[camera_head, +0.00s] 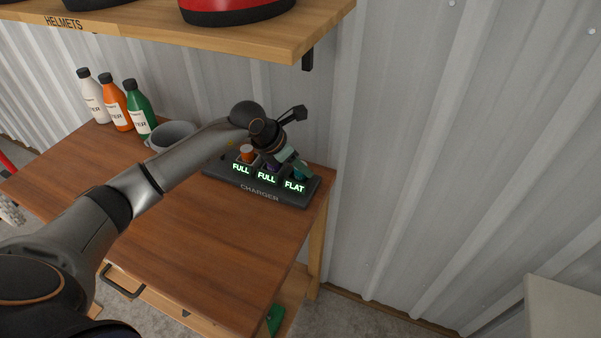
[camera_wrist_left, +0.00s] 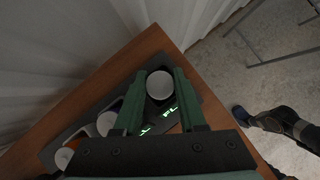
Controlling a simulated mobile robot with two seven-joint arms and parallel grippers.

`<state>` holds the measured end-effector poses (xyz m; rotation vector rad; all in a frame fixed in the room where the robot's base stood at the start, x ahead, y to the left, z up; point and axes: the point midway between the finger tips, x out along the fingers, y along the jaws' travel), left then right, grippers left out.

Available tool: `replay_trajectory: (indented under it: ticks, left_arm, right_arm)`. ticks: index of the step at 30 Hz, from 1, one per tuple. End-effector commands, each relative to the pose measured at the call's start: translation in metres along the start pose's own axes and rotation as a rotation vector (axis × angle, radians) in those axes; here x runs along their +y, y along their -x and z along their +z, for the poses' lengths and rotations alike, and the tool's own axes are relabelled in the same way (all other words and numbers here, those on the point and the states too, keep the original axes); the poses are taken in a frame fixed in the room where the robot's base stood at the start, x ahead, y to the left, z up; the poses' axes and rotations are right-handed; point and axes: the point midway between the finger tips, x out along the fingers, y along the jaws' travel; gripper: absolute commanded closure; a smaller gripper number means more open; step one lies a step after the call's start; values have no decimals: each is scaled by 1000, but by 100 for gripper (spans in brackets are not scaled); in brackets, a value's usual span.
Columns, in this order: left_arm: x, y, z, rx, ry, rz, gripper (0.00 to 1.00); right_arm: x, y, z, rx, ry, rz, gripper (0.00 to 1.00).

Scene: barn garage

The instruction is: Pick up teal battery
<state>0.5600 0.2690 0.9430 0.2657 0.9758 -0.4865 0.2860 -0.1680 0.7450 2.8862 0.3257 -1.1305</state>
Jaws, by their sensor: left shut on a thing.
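The teal battery (camera_head: 301,173) stands in the right slot of the dark charger (camera_head: 262,193), above a lit FLAT label. My left gripper (camera_head: 295,164) reaches down to it from above and is shut on it. In the left wrist view the battery's pale round top (camera_wrist_left: 160,85) sits between the two green fingers. An orange battery (camera_head: 247,152) stands in the left slot and a purple battery (camera_head: 272,165) in the middle slot, both labelled FULL. My gripper partly hides the purple one. My right gripper is not in view.
The charger lies near the right end of the wooden workbench (camera_head: 215,235), by the corrugated wall. A wooden shelf (camera_head: 255,32) with helmets hangs above.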

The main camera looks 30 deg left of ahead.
Motion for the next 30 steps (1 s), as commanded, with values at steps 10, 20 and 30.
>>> replay_trajectory:
  ticks: [10, 20, 30]
  left_arm:
    - [1, 5, 4, -3, -1, 2, 100]
    - [-5, 48, 14, -3, -3, 4, 100]
    - [-30, 119, -4, 1, -4, 5, 100]
  right_arm:
    - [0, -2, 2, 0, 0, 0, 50]
    - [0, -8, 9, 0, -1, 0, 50]
    - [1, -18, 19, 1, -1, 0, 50]
